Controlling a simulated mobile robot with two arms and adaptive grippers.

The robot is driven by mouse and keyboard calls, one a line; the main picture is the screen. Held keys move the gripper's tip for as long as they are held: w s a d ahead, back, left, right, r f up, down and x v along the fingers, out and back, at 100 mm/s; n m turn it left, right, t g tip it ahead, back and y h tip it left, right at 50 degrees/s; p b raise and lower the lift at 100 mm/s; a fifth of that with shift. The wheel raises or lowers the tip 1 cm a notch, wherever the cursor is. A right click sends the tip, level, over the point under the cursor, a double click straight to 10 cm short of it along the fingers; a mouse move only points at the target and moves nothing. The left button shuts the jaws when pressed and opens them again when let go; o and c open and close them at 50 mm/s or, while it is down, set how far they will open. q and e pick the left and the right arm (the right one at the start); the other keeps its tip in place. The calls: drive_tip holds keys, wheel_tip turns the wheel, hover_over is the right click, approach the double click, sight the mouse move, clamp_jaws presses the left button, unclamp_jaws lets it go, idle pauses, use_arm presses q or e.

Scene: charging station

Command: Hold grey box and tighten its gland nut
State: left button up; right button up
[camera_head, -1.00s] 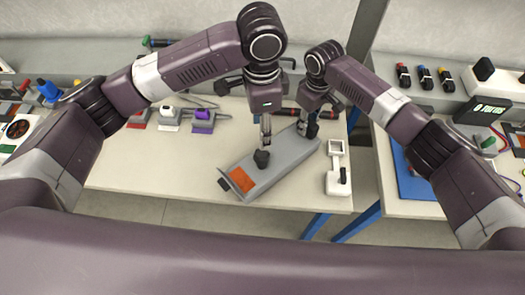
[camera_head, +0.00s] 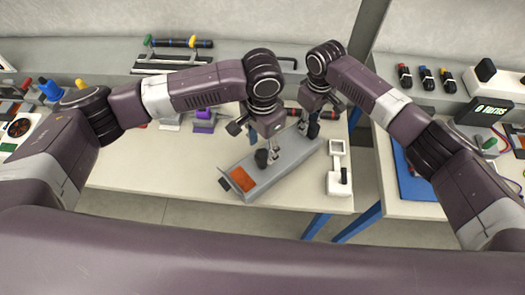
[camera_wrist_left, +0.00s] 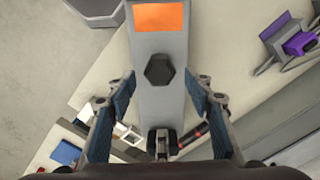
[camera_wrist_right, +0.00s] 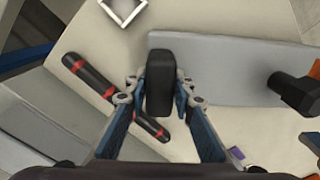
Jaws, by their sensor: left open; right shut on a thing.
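The grey box (camera_head: 294,153) is long and lies slantwise on the table, with an orange panel (camera_head: 242,179) at its near end. Its black hexagonal gland nut (camera_wrist_left: 160,70) stands on the top face; in the right wrist view the nut (camera_wrist_right: 298,91) shows from the side. My left gripper (camera_head: 268,156) is open above the box. Its fingers lie on both sides of the box in its wrist view, apart from the nut, which it partly hides in the head view. My right gripper (camera_wrist_right: 159,97) is shut on a black upright part (camera_wrist_right: 160,75) at the box's far end.
A white piece with a square frame (camera_head: 338,178) lies right of the box. A dark rod with red bands (camera_wrist_right: 100,85) lies beside the box's far end. Small holders, one purple (camera_head: 204,118), stand to the left. A gap separates the right table with its blue mat (camera_head: 408,182).

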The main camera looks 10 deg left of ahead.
sight(263, 154)
use_arm(q)
drive_tip(key=shift+f, duration=1.7)
drive_tip(key=c, duration=1.2)
drive_tip(key=shift+m, duration=0.3)
drive_tip(key=m, duration=0.4)
drive_tip(key=shift+m, duration=0.3)
drive_tip(key=m, duration=0.5)
